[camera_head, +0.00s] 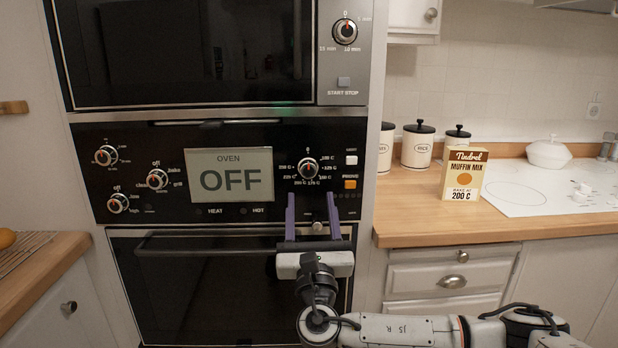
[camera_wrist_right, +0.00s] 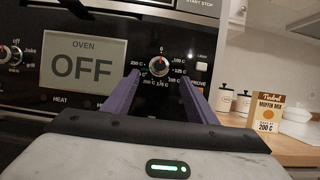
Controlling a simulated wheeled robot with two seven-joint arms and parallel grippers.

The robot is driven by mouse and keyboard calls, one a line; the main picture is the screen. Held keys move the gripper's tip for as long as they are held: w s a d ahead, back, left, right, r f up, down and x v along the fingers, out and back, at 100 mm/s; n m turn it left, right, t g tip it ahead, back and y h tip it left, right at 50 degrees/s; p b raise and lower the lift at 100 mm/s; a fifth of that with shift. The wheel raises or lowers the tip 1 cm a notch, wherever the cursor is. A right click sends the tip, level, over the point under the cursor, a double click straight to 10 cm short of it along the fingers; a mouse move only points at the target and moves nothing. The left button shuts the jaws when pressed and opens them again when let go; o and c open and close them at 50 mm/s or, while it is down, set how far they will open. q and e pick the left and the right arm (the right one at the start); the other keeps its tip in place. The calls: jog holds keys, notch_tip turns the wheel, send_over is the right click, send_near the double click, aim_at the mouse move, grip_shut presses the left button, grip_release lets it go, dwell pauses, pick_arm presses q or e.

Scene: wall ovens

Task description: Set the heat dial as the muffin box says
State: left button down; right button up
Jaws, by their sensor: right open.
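The heat dial (camera_head: 308,168) is a round knob on the black oven panel, ringed by temperature marks, right of the display (camera_head: 231,174) that reads OVEN OFF. It also shows in the right wrist view (camera_wrist_right: 158,66). The muffin box (camera_head: 464,174) stands upright on the right counter and reads "MUFFIN MIX, BAKE AT 200 C"; it shows in the wrist view too (camera_wrist_right: 268,112). My right gripper (camera_head: 312,200) is open and empty, its two purple fingers pointing up just below the dial, apart from it. In the wrist view the dial appears between the fingertips. My left gripper is not in view.
Other knobs (camera_head: 157,179) sit left of the display. A white button and an orange PROVE button (camera_head: 350,184) are right of the dial. The oven door handle (camera_head: 210,244) runs below. Canisters (camera_head: 417,145) stand on the right counter.

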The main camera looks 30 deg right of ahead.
aim_at(309, 173)
jog(key=x, duration=0.8)
jog(key=shift+w+p, duration=0.15)
jog(key=shift+p, duration=0.2)
jog(key=shift+f, duration=0.15)
jog(key=c, duration=1)
